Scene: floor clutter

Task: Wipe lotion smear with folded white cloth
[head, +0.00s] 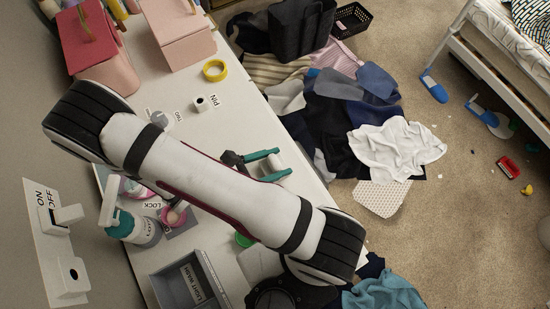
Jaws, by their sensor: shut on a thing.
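My gripper (283,162), with two teal fingers, is low over the white counter (240,105) near its right edge. It is shut on a small whitish thing (268,166) between the fingers, which looks like the folded white cloth. The cloth blends with the counter, so I cannot tell whether it touches the surface. I cannot make out the lotion smear; my arm hides much of the counter around it.
A grey bin (187,281) is at the near end. A clothes heap with a crumpled white cloth (397,148) covers the floor to the right.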

